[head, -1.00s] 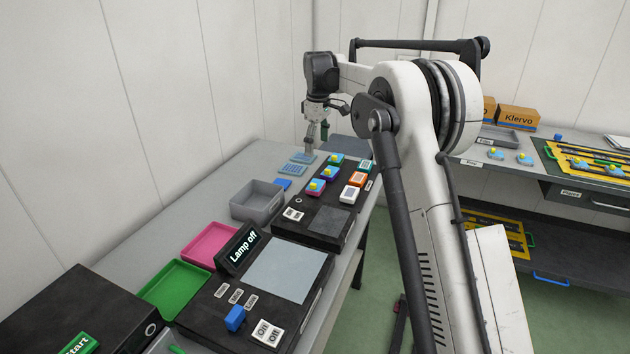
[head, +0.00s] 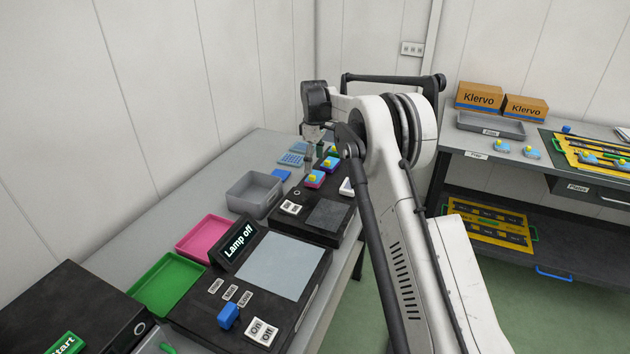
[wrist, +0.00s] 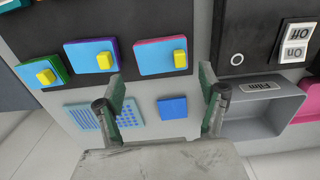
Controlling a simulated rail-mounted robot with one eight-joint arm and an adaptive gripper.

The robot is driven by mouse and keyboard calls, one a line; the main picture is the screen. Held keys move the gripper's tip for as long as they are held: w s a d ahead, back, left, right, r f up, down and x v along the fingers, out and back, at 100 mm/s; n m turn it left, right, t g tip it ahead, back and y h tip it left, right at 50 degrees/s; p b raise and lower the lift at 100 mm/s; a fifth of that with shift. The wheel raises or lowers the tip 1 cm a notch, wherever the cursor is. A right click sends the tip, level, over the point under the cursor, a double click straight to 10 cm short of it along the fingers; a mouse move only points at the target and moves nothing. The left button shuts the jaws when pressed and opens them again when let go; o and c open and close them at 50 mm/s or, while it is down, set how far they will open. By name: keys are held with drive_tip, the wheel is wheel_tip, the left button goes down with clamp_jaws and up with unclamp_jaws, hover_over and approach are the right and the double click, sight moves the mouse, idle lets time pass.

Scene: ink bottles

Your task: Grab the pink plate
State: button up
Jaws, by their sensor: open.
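A plate with a pink edge, a light blue top and a yellow knob (wrist: 160,57) lies on a black panel in the wrist view. It also shows in the head view (head: 314,180). My gripper (wrist: 162,90) is open and empty, its fingertips spread to either side of and just short of this plate in the picture. In the head view my gripper (head: 312,164) hangs close by the plate, and I cannot tell its exact height above it.
A grey bin (head: 254,196), a pink tray (head: 204,238) and a green tray (head: 166,284) stand along the bench. A small blue square (wrist: 172,107) and blue patterned pieces (wrist: 88,117) lie beside the panel. A switch (wrist: 294,45) is at the right.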

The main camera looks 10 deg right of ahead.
drive_tip(key=shift+s+d+f, duration=0.1)
drive_tip(key=shift+f, duration=1.3)
drive_tip(key=shift+s+f, duration=0.1)
drive_tip(key=shift+f, duration=1.3)
drive_tip(key=c, duration=1)
